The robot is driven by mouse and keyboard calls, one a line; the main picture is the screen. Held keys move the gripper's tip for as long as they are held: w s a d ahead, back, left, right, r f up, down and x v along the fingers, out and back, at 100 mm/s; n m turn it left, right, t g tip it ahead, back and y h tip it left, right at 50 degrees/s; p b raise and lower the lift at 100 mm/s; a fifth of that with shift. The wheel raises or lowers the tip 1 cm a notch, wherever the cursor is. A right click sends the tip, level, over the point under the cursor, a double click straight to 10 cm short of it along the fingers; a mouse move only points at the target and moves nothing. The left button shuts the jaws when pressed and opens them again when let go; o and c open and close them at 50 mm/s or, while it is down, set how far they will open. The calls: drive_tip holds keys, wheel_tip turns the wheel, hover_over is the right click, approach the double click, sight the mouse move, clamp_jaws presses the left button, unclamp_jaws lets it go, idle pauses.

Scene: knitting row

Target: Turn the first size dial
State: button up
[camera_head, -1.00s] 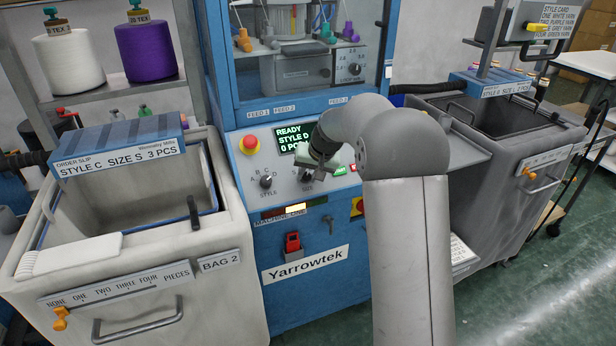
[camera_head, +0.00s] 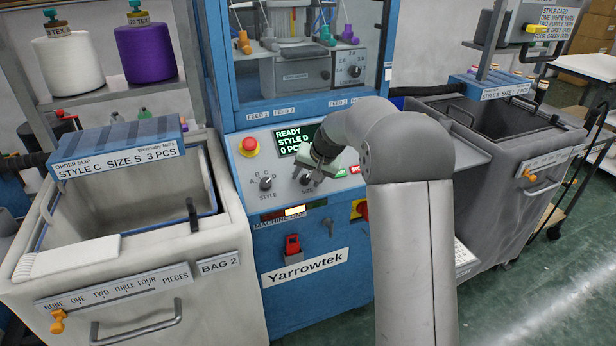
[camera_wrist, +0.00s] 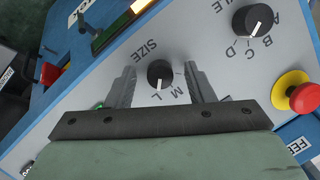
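The size dial (camera_wrist: 160,73) is a round black knob on the machine's grey panel, with SIZE printed beside it and M and L visible. Its white mark seems to point toward L. My gripper (camera_wrist: 159,69) is open, with one finger on each side of the dial; a gap shows between each finger and the knob. In the head view my gripper (camera_head: 311,176) is down at the panel and partly hides this dial. The style dial (camera_wrist: 252,21) sits beside it, also in the head view (camera_head: 265,184).
A display (camera_head: 294,140) reads READY, STYLE D, 0 PCS. A red stop button (camera_wrist: 301,95) on a yellow base is near the style dial. A pale bin with an order slip (camera_head: 120,160) reading STYLE C SIZE S 3 PCS stands left. A grey bin (camera_head: 520,165) stands right.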

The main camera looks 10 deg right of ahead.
drive_tip(key=v, duration=1.7)
drive_tip(key=shift+r+b, duration=0.15)
drive_tip(key=shift+b, duration=0.3)
drive_tip(key=shift+s, duration=0.15)
drive_tip(key=s+a+f+n+g+h, duration=0.1)
drive_tip(key=s+f, duration=0.4)
drive_tip(key=s, duration=0.6)
drive_tip(key=s+a+f+n+g+h+p, duration=0.1)
drive_tip(key=s+f, duration=0.4)
drive_tip(key=s, duration=0.7)
drive_tip(key=s+a+f+n+g, duration=0.2)
drive_tip(key=s+f, duration=0.3)
drive_tip(key=s, duration=0.7)
drive_tip(key=shift+s+a+h+p, duration=0.2)
drive_tip(key=shift+a+h+p, duration=0.15)
drive_tip(key=shift+a, duration=0.4)
drive_tip(key=shift+f, duration=0.15)
